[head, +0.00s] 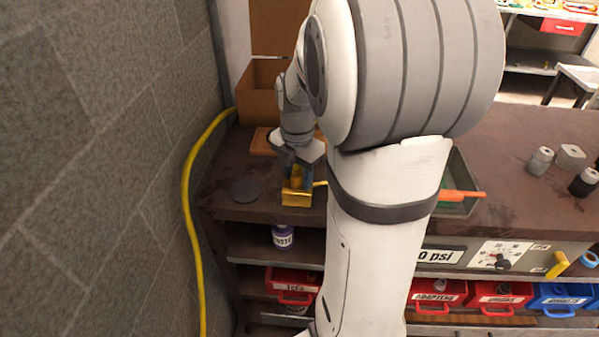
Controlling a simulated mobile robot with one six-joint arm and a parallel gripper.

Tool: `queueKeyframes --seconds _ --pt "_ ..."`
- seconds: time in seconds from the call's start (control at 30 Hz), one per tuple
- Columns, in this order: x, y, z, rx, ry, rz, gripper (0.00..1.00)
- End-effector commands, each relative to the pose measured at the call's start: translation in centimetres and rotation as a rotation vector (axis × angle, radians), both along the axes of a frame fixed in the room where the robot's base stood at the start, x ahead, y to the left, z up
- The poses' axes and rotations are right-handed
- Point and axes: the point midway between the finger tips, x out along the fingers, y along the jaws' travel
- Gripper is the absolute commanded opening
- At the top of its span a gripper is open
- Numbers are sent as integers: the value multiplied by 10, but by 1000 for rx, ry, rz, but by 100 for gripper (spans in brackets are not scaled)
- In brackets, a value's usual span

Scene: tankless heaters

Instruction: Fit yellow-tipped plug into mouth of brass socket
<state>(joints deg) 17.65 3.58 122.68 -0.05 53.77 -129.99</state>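The brass socket (296,198) is a golden block near the front edge of the brown bench, left of my arm. A short rod or pipe of like colour sticks out from its right side. My gripper (297,164) points down right above the block. A small dark-yellow piece (296,175) shows between or just below the fingertips. I cannot tell whether it is the yellow-tipped plug or an upright part of the socket. The fingers hide its upper part, and the socket's mouth cannot be made out. Whether the fingers are closed on it is unclear.
A dark round disc (245,191) lies left of the socket. An open cardboard box (261,92) stands behind. A block wall with a yellow hose (187,190) bounds the left. A tray (456,207) with an orange-ended tool is partly behind my arm. Small fittings (540,161) stand right.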

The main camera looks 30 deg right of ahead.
Motion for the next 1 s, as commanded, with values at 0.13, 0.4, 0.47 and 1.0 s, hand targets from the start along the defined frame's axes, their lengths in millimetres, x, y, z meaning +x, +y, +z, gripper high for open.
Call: queueKeyframes --seconds 0.13,0.4,0.47,1.0 --pt "0 0 0 0 0 0 52" --pt "0 0 4 0 0 -1 52" --pt "0 -1 8 -1 -1 -1 52" --pt "1 -1 110 -1 -3 -2 52"
